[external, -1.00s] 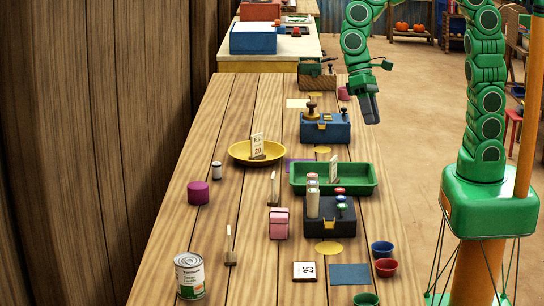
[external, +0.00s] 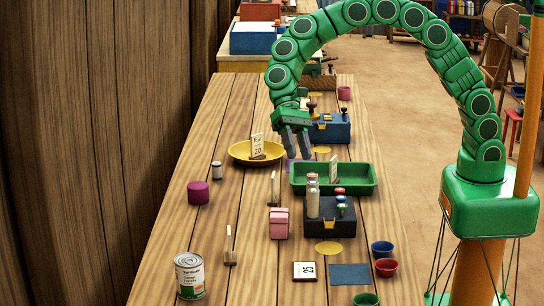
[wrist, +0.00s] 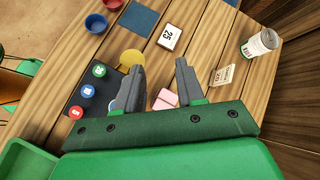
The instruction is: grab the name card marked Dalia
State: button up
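Several name cards stand in small holders in the external view. One in the yellow bowl (external: 240,154) reads "Esi 20" (external: 257,145). One stands in the green tray (external: 334,168), one on the table left of that tray (external: 274,188), and one nearer the can (external: 230,245). The card near the can also shows in the wrist view (wrist: 223,75), its print too small to read. I cannot tell which card is marked Dalia. My gripper (external: 296,154) is open and empty, fingers pointing down, between the bowl and the tray; its spread fingers show in the wrist view (wrist: 157,58).
A dark box (external: 330,218) with bottles and coloured knobs stands before the tray. A pink box (external: 279,223), purple cylinder (external: 198,192), tin can (external: 189,276), "25" card (external: 304,271) and small cups (external: 382,250) surround it.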

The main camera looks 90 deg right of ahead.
jog(key=w+a+f+m+y, duration=0.2)
jog(key=w+a+f+m, duration=0.15)
jog(key=w+f, duration=0.4)
jog(key=m+t+y, duration=0.1)
jog(key=m+y, duration=0.1)
jog(key=m, duration=0.1)
send_near(229, 243)
jog(key=shift+d+f, duration=0.25)
jog(key=shift+f, duration=0.65)
jog(key=shift+x, duration=4)
jog(key=shift+d+f+y, duration=0.1)
jog(key=shift+f+y, duration=0.05)
jog(key=shift+y, duration=0.15)
jog(key=shift+c, duration=0.4)
grip_shut()
